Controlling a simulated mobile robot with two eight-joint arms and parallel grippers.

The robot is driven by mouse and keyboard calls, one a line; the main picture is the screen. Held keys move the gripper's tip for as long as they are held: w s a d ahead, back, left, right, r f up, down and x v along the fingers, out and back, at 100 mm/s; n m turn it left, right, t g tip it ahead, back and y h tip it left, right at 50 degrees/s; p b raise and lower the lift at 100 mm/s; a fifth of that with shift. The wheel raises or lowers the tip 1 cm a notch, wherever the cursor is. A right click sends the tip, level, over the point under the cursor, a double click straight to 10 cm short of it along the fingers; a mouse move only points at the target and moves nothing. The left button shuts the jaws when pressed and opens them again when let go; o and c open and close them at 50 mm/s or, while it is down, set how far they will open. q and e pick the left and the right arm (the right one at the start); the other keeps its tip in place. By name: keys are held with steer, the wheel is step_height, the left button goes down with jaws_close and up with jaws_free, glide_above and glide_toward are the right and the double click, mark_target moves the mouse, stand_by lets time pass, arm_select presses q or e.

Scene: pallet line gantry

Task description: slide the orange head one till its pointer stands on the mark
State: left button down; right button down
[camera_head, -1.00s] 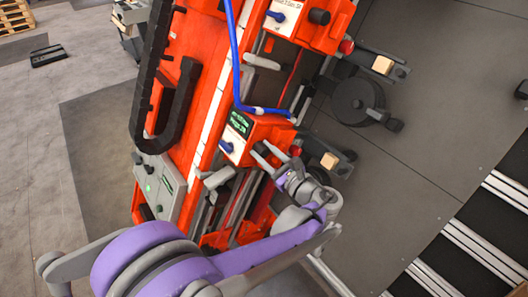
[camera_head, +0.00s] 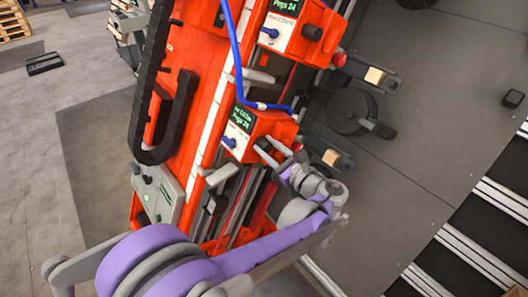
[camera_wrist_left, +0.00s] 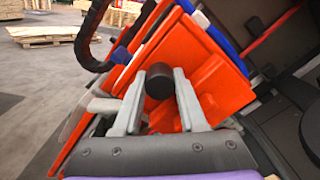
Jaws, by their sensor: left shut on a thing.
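Orange head one (camera_head: 262,127) sits on the orange gantry beam, with a lit display reading "Pegs 24", a blue lever and a dark round knob. My left gripper (camera_head: 275,150) is at the knob side of this head. In the left wrist view, the dark knob (camera_wrist_left: 159,82) stands between the two grey fingers (camera_wrist_left: 156,100), which are shut on it. A white strip (camera_head: 210,110) runs along the beam beside the head. I cannot make out the pointer or the mark in either view. My right gripper is not in view.
A second orange head (camera_head: 309,30) stands further up the same beam. A blue hose (camera_head: 235,55) and a black cable chain (camera_head: 148,90) run alongside. A grey panel (camera_head: 159,189) with green lights is at the lower left. Black wheel (camera_head: 352,112) lies right of the beam.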

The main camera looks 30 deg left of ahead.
arm_select(q)
steer(key=shift+s+f, duration=0.1)
steer(key=shift+f, duration=0.1)
steer(key=c, duration=0.7)
jaws_free()
steer(key=shift+c, duration=0.2)
steer(key=v, duration=1)
steer(key=shift+s+d+b, duration=0.15)
steer(key=shift+d+b, duration=0.2)
steer(key=shift+d, duration=0.05)
steer(key=shift+a, duration=0.1)
